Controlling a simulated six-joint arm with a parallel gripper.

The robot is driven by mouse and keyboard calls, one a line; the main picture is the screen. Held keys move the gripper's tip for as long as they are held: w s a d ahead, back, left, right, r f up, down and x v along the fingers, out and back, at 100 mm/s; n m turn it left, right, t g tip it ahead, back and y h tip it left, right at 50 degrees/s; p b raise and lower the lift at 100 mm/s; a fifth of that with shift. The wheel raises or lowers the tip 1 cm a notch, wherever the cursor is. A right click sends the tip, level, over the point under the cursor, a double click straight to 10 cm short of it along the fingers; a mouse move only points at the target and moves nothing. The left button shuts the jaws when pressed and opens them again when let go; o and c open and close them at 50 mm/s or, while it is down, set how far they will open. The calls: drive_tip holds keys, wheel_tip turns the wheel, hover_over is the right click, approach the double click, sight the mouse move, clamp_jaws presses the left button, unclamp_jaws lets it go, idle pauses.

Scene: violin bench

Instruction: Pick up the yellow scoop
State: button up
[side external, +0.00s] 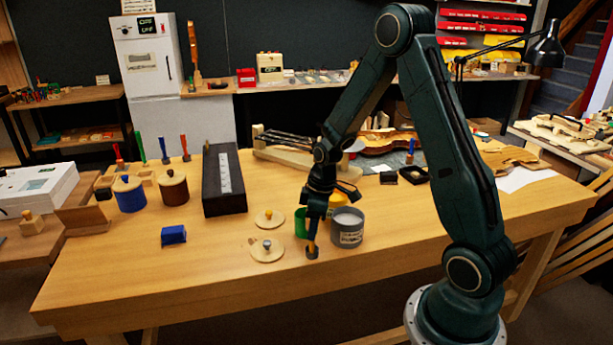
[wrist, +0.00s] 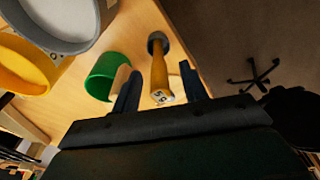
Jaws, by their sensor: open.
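What looks like the yellow scoop (wrist: 158,72) is an orange-yellow handle standing upright with a dark round foot. In the wrist view it lies between the two fingers of my gripper (wrist: 156,82), with a marked end facing the camera. In the side view my gripper (side external: 312,225) points down over it, and the lower part of the scoop (side external: 312,251) shows on the bench. My gripper is open, a finger on each side of the handle. Whether either finger touches it, I cannot tell.
A green cup (wrist: 101,74), a yellow container (wrist: 22,72) and a grey canister (side external: 347,236) stand close beside my gripper. The front of the bench (side external: 220,300) is clear.

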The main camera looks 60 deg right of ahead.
sight(311, 248)
drive_tip(key=shift+w+f, duration=0.15)
drive_tip(key=shift+f, duration=0.7)
drive_tip(key=shift+w+f, duration=0.1)
drive_tip(key=shift+f, duration=0.75)
clamp_jaws()
